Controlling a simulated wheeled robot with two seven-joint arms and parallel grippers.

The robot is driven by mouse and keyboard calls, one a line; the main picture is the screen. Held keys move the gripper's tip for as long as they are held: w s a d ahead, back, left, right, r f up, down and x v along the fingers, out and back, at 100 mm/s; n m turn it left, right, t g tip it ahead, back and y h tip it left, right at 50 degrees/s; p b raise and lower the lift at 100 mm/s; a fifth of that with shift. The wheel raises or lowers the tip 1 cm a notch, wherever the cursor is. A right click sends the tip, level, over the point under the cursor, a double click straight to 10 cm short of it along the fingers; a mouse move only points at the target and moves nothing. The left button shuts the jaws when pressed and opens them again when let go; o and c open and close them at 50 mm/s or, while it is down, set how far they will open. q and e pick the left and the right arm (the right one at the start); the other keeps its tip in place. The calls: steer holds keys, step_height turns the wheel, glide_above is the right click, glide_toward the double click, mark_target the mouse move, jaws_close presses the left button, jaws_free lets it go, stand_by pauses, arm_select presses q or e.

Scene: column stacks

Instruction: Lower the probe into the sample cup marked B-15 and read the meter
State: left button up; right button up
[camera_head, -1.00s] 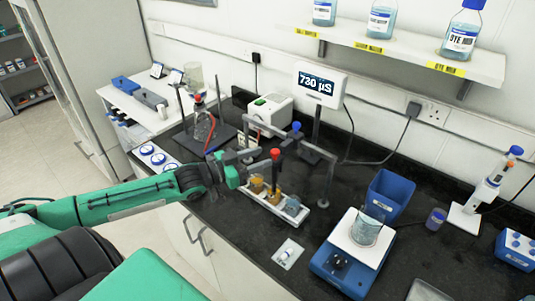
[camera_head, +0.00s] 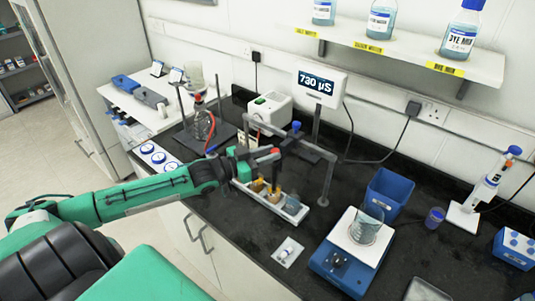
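The probe (camera_head: 275,153) has a red top and hangs upright from a grey stand arm over the white cup tray (camera_head: 300,225). Two amber sample cups, one here (camera_head: 257,186), and a grey-blue cup (camera_head: 292,206) stand in the tray. Their markings are too small to read, so I cannot tell which is B-15. The meter (camera_head: 319,83) reads 730 µS. My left gripper (camera_head: 269,156) is at the probe's red top, with its fingertips beside it. I cannot tell whether they are closed on it. My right gripper is out of view.
A blue scale (camera_head: 336,270) with a glass beaker (camera_head: 366,228) stands right of the tray, before a blue bin (camera_head: 388,194). The grey stand (camera_head: 330,180) rises close to my gripper. A flask (camera_head: 203,124) stands behind left. Dark bench at front is mostly clear.

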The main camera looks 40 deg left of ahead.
arm_select(q)
jaws_close()
step_height(320, 180, up, 6)
steer(key=p, duration=0.4)
steer(key=shift+r+p, duration=0.2)
steer(key=shift+p, duration=0.2)
steer(key=o, duration=0.5)
jaws_free()
steer(key=shift+r, duration=0.1)
steer(key=shift+o, duration=0.5)
steer(key=shift+s+a+f, duration=0.1)
steer(key=shift+f, duration=0.1)
